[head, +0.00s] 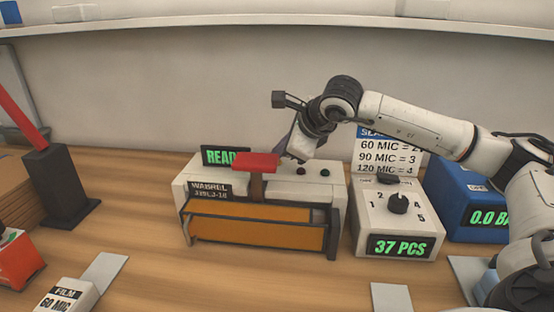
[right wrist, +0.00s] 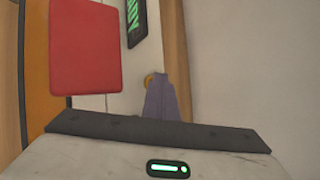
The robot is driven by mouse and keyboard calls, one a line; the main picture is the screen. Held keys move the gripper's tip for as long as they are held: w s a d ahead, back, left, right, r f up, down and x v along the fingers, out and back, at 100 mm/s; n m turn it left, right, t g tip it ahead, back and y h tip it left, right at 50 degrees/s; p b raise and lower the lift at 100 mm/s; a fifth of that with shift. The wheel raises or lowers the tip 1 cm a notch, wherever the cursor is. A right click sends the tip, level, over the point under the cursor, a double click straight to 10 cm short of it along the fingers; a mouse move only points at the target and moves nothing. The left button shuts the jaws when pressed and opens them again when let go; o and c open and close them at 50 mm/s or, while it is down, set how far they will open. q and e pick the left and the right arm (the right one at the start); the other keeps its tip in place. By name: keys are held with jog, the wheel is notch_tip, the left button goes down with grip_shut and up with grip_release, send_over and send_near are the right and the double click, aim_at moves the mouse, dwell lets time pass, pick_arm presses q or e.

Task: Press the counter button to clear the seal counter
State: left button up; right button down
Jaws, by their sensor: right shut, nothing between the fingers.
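The white sealer (head: 344,200) stands mid-table, with a red press handle (head: 257,162), a green READ… display (head: 222,156) and two small dark buttons on top. The white counter box (head: 370,215) to its right reads 37 PCS (head: 401,246) and carries a black knob (head: 397,203) and a dark part (head: 388,179) behind it. My right gripper (head: 284,156) is shut and empty, low over the sealer's top just right of the handle. In the right wrist view its fingers (right wrist: 163,92) partly cover a round yellow button (right wrist: 150,79); I cannot tell whether they touch. My left gripper is out of view.
A blue machine (head: 455,200) reading 0.0 stands right of the counter box, under my right arm. A white sign (head: 392,150) stands behind the counter box. A black stand (head: 60,185) with a red lever and a FILM box (head: 65,298) are at left. The front middle tabletop is clear.

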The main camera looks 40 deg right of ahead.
aim_at(280, 165)
jog(key=shift+f, duration=0.4)
jog(key=shift+r, duration=0.1)
jog(key=shift+r+p, duration=0.65)
jog(key=shift+r, duration=0.6)
notch_tip(280, 165, up, 5)
jog(key=p, duration=0.3)
dwell(0.8)
